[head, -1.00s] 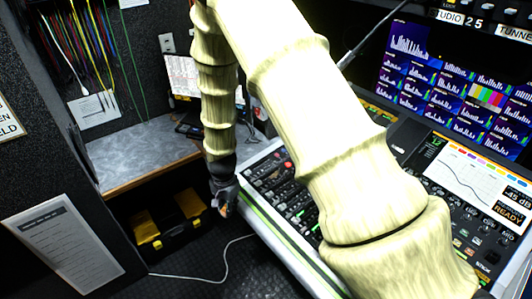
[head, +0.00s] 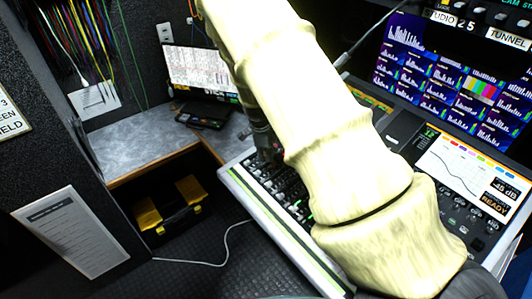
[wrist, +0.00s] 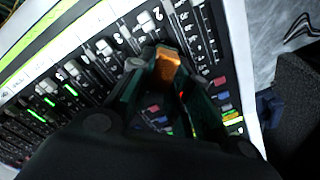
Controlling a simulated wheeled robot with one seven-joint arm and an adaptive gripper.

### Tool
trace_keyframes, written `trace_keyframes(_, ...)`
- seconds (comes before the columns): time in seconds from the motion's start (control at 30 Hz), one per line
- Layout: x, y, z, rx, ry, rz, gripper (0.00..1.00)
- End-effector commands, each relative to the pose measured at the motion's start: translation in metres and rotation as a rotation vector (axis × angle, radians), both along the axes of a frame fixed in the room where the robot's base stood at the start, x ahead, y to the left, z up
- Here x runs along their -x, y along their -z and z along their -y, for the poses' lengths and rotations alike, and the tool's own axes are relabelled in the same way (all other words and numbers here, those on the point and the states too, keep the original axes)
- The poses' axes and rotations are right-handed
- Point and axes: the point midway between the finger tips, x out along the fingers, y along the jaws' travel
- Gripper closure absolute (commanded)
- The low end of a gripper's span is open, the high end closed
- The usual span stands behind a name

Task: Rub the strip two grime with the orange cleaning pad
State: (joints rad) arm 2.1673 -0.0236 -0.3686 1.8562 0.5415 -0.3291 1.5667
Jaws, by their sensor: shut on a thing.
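The orange cleaning pad (wrist: 167,66) is between the fingers of my gripper (wrist: 165,80) in the wrist view. My gripper is shut on it, over the fader area of the mixing console (wrist: 75,38). Pale fader caps lie just beyond and to the left of the pad. I cannot tell whether the pad touches the panel. In the head view my gripper (head: 268,152) is over the console's left end (head: 268,212), partly behind my arm, and the pad cannot be made out. I cannot pick out the strip two grime; the pad and fingers cover part of the strips.
A laptop-like screen (head: 200,72) stands on the grey corner desk (head: 135,142) behind the console. A black and yellow case (head: 168,213) sits below the desk. A white cable (head: 215,262) lies on the floor. Monitors (head: 440,75) rise at the console's right.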

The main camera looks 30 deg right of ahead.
Motion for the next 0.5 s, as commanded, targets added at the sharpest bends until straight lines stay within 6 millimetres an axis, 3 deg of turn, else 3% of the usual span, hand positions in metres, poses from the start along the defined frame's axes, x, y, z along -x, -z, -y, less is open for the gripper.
trace_keyframes(0.5,0.0,0.045,0.006,-0.001,-0.001,-0.001,1.0)
